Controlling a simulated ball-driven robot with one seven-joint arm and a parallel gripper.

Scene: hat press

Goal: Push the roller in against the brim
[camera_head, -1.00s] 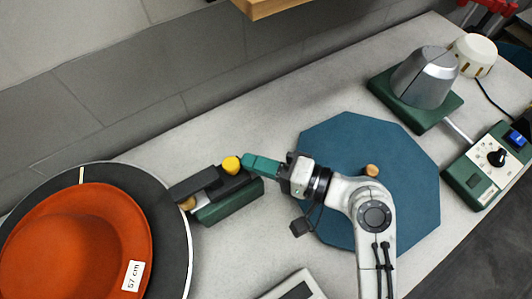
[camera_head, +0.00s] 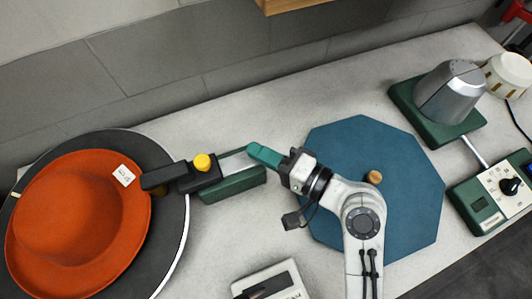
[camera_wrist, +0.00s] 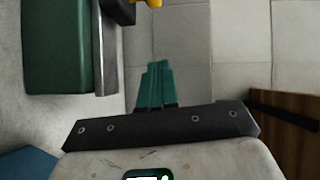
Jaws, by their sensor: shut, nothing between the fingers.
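The orange hat (camera_head: 65,215) lies on a dark round disc (camera_head: 171,215), with a white label (camera_head: 123,175) on its brim. The black roller carriage (camera_head: 199,178) sits at the left part of its green base (camera_head: 235,186), with a yellow knob (camera_head: 202,162) on top. Its black front end reaches the brim's right edge; the roller itself is hidden, so I cannot tell if it touches. My gripper (camera_head: 252,149) is shut and empty, right of the carriage and apart from the knob. In the wrist view the green fingers (camera_wrist: 157,70) are together, and the knob (camera_wrist: 152,3) shows at the top edge.
A blue octagonal mat (camera_head: 405,185) with a wooden knob (camera_head: 374,177) lies right of my gripper. A grey metal cone (camera_head: 449,92) on a green base and a control box (camera_head: 490,195) stand further right. A wooden shelf edge (camera_head: 290,5) overhangs at the top.

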